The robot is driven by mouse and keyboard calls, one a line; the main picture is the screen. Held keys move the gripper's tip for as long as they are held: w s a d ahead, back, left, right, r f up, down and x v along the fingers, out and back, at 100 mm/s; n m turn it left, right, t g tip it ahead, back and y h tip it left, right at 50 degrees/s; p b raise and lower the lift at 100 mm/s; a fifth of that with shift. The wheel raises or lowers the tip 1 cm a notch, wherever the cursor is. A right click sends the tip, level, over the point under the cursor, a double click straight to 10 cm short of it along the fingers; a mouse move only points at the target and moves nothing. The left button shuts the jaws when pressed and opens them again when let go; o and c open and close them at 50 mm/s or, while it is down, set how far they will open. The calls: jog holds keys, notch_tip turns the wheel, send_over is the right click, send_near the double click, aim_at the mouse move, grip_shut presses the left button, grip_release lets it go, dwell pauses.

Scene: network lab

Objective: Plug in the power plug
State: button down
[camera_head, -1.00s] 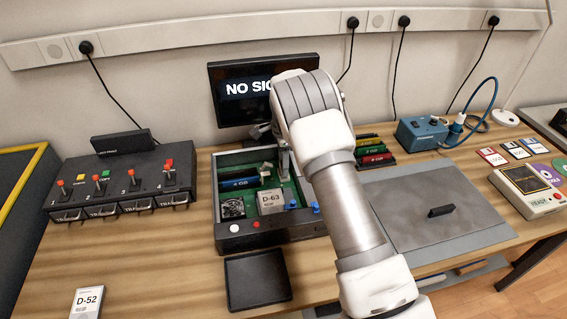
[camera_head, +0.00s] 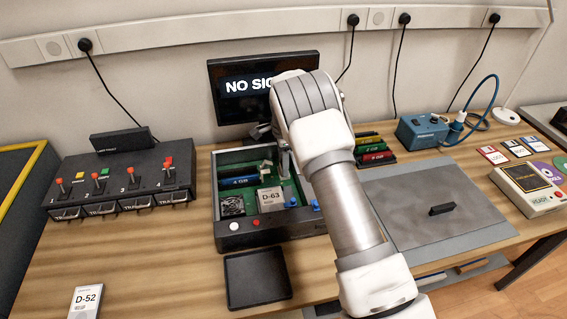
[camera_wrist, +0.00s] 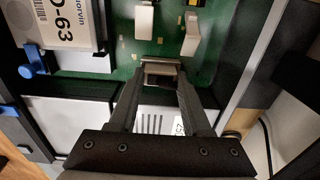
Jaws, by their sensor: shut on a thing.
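My gripper (camera_wrist: 159,82) points down at the green circuit board (camera_wrist: 125,65) in the wrist view. Its two fingers are shut on a small dark plug (camera_wrist: 158,80). The plug's end is at a pale connector on the board; I cannot tell whether it is seated. In the head view, my gripper (camera_head: 284,165) is mostly hidden by my own arm, over the right part of the open computer case (camera_head: 228,242).
A white labelled box (camera_wrist: 160,122) lies beneath the fingers. The D-63 block (camera_head: 271,199) sits in the case, left of my gripper. The monitor (camera_head: 235,85) stands behind. A black tray (camera_head: 257,278) lies in front.

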jog(key=shift+c, duration=1.3)
grip_release()
jog(key=shift+o, duration=0.3)
jog(key=shift+o, duration=0.9)
jog(key=shift+r, duration=0.1)
jog(key=shift+r+p, duration=2.4)
jog(key=shift+r, duration=1.55)
